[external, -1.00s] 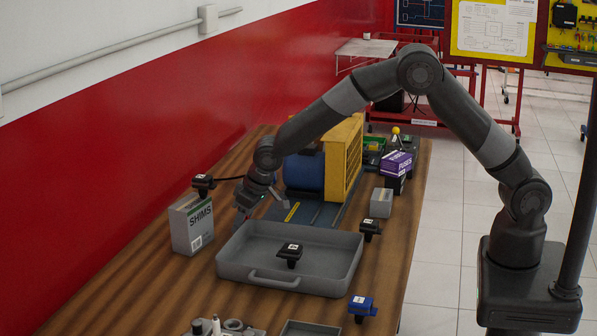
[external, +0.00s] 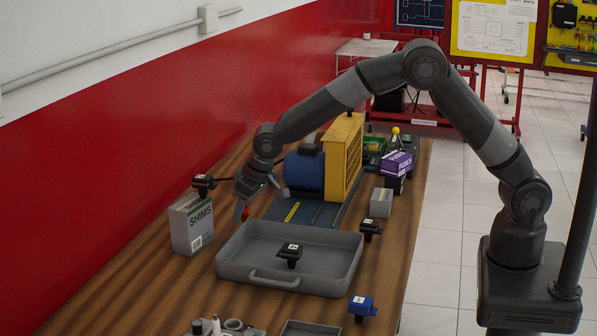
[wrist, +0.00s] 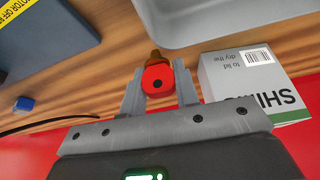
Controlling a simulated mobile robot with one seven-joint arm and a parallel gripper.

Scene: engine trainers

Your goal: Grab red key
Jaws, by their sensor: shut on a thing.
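In the external view the red key (external: 245,213) shows as a small red spot at the fingertips of my gripper (external: 241,208). My gripper is above the wooden table, between the SHIMS box and the blue motor, behind the grey tray. The key appears clear of the table.
A grey tray (external: 340,281) with a black labelled key (external: 290,254) in it stands in front. The SHIMS box (external: 191,225) is at left, close to my gripper. A blue motor (external: 304,172) with a yellow grille (external: 347,152) stands behind. A blue key (external: 361,307) lies at front right.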

